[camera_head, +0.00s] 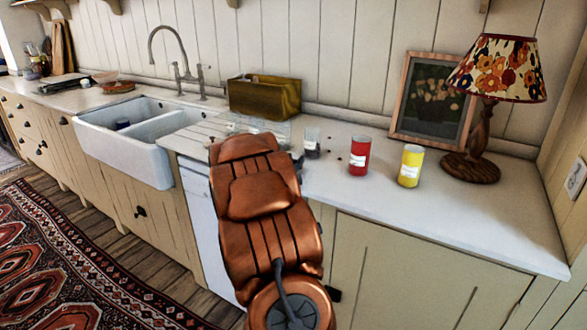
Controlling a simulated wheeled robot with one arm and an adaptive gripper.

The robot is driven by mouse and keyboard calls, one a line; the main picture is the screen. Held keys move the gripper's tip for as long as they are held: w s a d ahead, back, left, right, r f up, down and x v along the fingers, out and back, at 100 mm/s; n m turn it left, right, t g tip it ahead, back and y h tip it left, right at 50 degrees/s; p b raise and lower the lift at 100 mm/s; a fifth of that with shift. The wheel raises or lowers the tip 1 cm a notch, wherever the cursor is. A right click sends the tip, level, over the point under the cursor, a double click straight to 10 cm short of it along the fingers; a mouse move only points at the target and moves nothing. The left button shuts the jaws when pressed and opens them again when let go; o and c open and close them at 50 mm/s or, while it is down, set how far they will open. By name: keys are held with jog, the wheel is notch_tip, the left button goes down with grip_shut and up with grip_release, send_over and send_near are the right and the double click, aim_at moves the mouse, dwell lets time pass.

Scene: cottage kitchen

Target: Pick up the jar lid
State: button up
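I cannot make out a jar lid for certain. A small clear jar (312,143) with dark contents stands on the white counter, just right of my copper-coloured arm. Several small dark bits lie on the counter between it and a red can; they are too small to identify. My arm covers the counter's front middle and hides most or all of my gripper. A dark piece at the arm's right edge, near the jar, may be part of it. Whether it is open or shut does not show.
A red can (359,156) and a yellow can (410,166) stand right of the jar. Behind are a framed picture (432,103), a lamp (485,115) and a yellow-brown box (264,97). A white sink (122,152) is left. The counter's right front is clear.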

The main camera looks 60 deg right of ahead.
grip_shut()
jog(key=shift+r, duration=0.1)
